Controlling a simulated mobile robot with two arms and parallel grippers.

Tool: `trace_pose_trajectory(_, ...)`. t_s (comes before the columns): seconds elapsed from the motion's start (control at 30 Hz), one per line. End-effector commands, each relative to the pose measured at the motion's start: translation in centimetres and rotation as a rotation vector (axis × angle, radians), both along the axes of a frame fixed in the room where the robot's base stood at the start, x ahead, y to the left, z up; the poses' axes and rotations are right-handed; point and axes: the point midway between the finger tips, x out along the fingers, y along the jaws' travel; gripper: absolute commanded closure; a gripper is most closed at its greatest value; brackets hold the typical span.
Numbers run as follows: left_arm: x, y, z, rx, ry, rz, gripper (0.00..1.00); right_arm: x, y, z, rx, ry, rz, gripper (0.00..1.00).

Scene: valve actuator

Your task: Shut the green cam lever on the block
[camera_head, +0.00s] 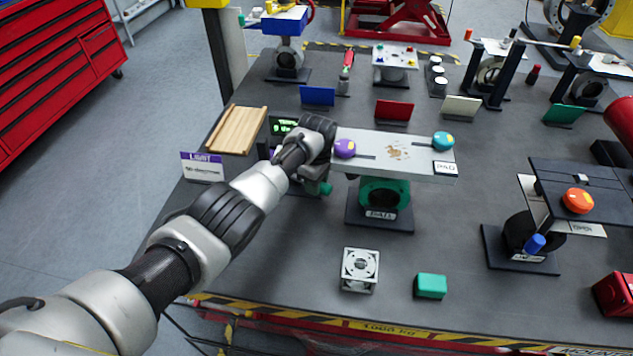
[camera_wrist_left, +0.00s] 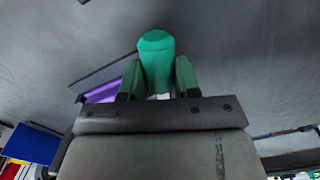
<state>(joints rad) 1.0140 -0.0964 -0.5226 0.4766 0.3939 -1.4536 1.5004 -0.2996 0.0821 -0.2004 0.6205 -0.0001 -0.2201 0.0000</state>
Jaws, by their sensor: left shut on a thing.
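The green cam lever (camera_wrist_left: 156,55) shows in the left wrist view as a rounded green bar standing between the fingers. My left gripper (camera_wrist_left: 158,82) is shut on it, with one finger on each side. In the head view my left wrist hides the fingers and most of what is below them. A green piece (camera_head: 320,188) shows just under the wrist, left of the green valve; I cannot tell how far the lever is turned. The block that carries it is mostly hidden behind my arm. My right gripper is in neither view.
A green valve (camera_head: 384,192) with a pale top plate (camera_head: 420,153), bearing purple and teal knobs, stands close right of my wrist. A wooden tray (camera_head: 236,131) and a LIGHT sign (camera_head: 203,167) are left. A white fixture (camera_head: 360,270) and green box (camera_head: 431,286) lie in front.

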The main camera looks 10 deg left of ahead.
Motion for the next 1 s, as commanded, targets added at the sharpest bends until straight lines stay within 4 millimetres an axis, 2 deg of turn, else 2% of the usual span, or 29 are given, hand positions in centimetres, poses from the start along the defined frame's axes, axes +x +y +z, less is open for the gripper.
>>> trace_pose_trajectory(0.03, 0.1, 0.2, 0.1, 0.005, -0.004, -0.001, 1.00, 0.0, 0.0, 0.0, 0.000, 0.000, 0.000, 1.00)
trace_pose_trajectory(0.07, 0.1, 0.2, 0.1, 0.006, -0.005, -0.001, 0.64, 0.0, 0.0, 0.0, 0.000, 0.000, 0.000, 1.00)
trace_pose_trajectory(0.2, 0.1, 0.1, 0.1, 0.004, -0.004, -0.001, 0.43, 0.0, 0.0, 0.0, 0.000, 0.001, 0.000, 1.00)
trace_pose_trajectory(0.63, -0.4, 0.3, 0.2, 0.004, -0.002, -0.058, 0.43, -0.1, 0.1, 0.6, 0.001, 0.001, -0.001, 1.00)
trace_pose_trajectory(0.83, -1.8, 1.5, 0.2, 0.006, -0.001, -0.294, 0.43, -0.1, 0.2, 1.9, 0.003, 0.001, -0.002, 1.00)
trace_pose_trajectory(1.0, -3.1, 4.0, 0.1, 0.007, 0.000, -0.510, 0.43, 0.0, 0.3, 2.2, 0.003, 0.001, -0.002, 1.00)
